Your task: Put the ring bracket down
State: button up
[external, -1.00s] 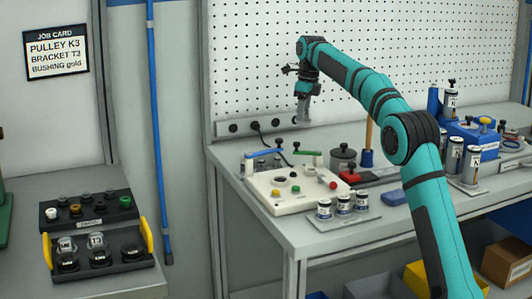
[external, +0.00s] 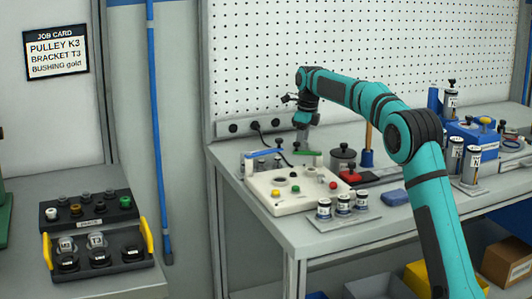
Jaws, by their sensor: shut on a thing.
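My gripper (external: 302,121) points down above the back of the white fixture board (external: 285,203), near the clamp with the green handle (external: 308,153). It is shut on a small grey piece, which I take to be the ring bracket (external: 303,138). The bracket is too small to make out its ring or any label. It is close above the clamp area; I cannot tell whether it touches anything. The board also carries a clamp with a blue handle (external: 264,153) and several coloured knobs.
Labelled canisters (external: 342,205) stand in front of the board. A dark grey pot (external: 343,159), a red-topped block (external: 351,175) and a blue block (external: 393,197) are to its right. A black tray with yellow handles (external: 150,235) sits on the left bench. A pegboard stands behind.

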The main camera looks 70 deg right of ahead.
aim_at(306, 143)
jog(key=shift+f, duration=0.1)
jog(key=o, duration=1.1)
jog(key=shift+c, duration=0.2)
notch_tip(306, 143, up, 12)
jog(key=s, duration=0.1)
jog(key=shift+s, duration=0.2)
